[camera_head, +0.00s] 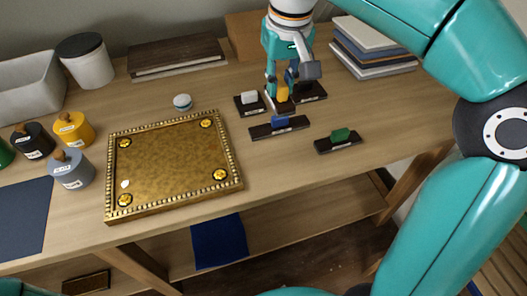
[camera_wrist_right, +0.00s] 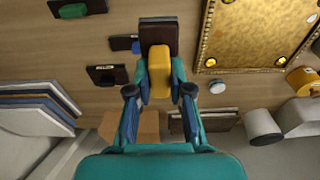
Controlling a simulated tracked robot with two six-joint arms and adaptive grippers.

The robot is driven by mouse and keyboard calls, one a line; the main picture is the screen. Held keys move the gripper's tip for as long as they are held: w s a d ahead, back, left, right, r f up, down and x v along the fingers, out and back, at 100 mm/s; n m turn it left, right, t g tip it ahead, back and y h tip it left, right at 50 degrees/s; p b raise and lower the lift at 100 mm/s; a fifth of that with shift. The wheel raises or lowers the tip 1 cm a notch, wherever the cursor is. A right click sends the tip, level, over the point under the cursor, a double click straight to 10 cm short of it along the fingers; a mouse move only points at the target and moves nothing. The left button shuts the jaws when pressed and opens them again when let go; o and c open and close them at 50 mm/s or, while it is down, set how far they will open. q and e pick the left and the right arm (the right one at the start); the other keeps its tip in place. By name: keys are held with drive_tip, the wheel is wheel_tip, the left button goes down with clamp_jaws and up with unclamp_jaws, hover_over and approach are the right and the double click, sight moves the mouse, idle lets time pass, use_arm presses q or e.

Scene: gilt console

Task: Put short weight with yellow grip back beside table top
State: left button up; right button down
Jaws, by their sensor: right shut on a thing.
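The short weight with the yellow grip (camera_head: 283,93) is between the fingers of my right gripper (camera_head: 281,104), which is shut on the grip. In the wrist view the yellow grip (camera_wrist_right: 159,72) shows between the right fingertips (camera_wrist_right: 159,92), with its dark slab beyond. The slab overlaps the blue-grip weight there and looks raised above the wood; the exact height is unclear. The ornate gilt table top (camera_head: 170,160) lies flat to the left of the gripper, with round studs at its corners. It also shows in the wrist view (camera_wrist_right: 255,35). My left gripper is out of view.
Weights with white (camera_head: 248,98), blue (camera_head: 279,122) and green (camera_head: 339,136) grips lie around the gripper; another dark slab (camera_head: 312,91) is just right. Books (camera_head: 375,48) stand behind right. A small round piece (camera_head: 182,102) and knobbed pots (camera_head: 72,168) are left. Bare wood lies front right.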

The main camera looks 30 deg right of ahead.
drive_tip(key=shift+a+r+p, duration=0.1)
drive_tip(key=shift+r+p, duration=0.7)
drive_tip(key=shift+p, duration=1.8)
drive_tip(key=shift+f, duration=0.25)
wheel_tip(320, 180, down, 20)
drive_tip(key=shift+f+b, duration=0.15)
drive_tip(key=shift+b, duration=0.35)
drive_tip(key=c, duration=1.5)
unclamp_jaws()
drive_tip(key=shift+f, duration=0.1)
drive_tip(key=o, duration=0.4)
drive_tip(key=shift+o, duration=0.2)
